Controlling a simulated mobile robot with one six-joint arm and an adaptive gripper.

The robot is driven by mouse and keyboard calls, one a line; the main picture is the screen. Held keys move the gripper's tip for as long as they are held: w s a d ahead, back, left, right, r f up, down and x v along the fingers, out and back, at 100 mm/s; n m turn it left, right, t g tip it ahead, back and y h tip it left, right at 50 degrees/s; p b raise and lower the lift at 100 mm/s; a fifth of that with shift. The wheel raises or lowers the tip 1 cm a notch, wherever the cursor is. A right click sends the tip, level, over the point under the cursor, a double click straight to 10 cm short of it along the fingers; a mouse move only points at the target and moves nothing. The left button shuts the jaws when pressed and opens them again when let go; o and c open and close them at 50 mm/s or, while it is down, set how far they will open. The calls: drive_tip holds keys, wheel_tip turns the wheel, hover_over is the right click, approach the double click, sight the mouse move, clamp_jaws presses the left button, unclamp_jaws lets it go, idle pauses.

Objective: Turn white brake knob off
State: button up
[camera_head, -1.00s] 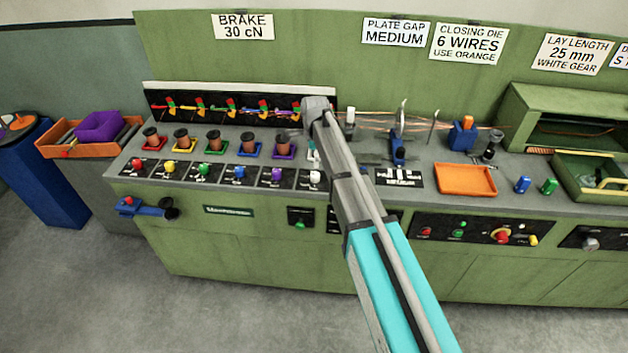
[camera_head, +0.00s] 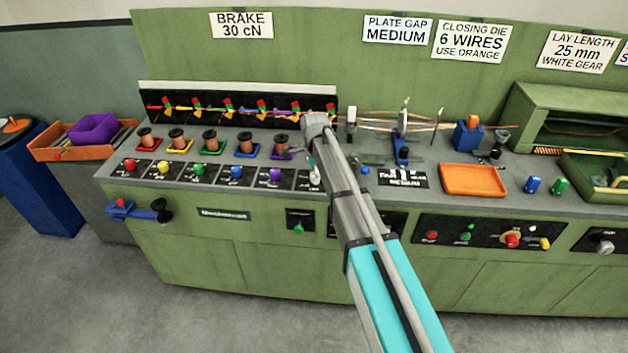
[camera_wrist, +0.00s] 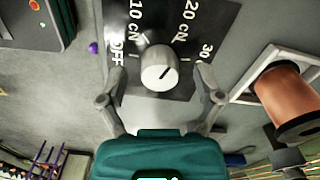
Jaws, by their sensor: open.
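The white brake knob (camera_wrist: 160,68) sits on a black dial plate in the wrist view, with OFF at the left, then 10 cN, 20 cN and 30 around it. Its dark pointer mark seems to slant up and right, towards the 20 cN side. My gripper (camera_wrist: 161,74) is open, with one finger left of the knob and one right of it. Both fingers look apart from the knob. In the head view the white knob (camera_head: 314,180) is partly hidden by my arm, at the right end of the knob row.
Red (camera_head: 130,165), yellow (camera_head: 163,167), green, blue and purple knobs line the panel to the left. Copper spools (camera_head: 145,138) stand behind them; one spool (camera_wrist: 285,95) is close to the right finger. A sign reads BRAKE 30 cN (camera_head: 241,25).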

drive_tip(key=shift+f, duration=0.35)
drive_tip(key=c, duration=1.2)
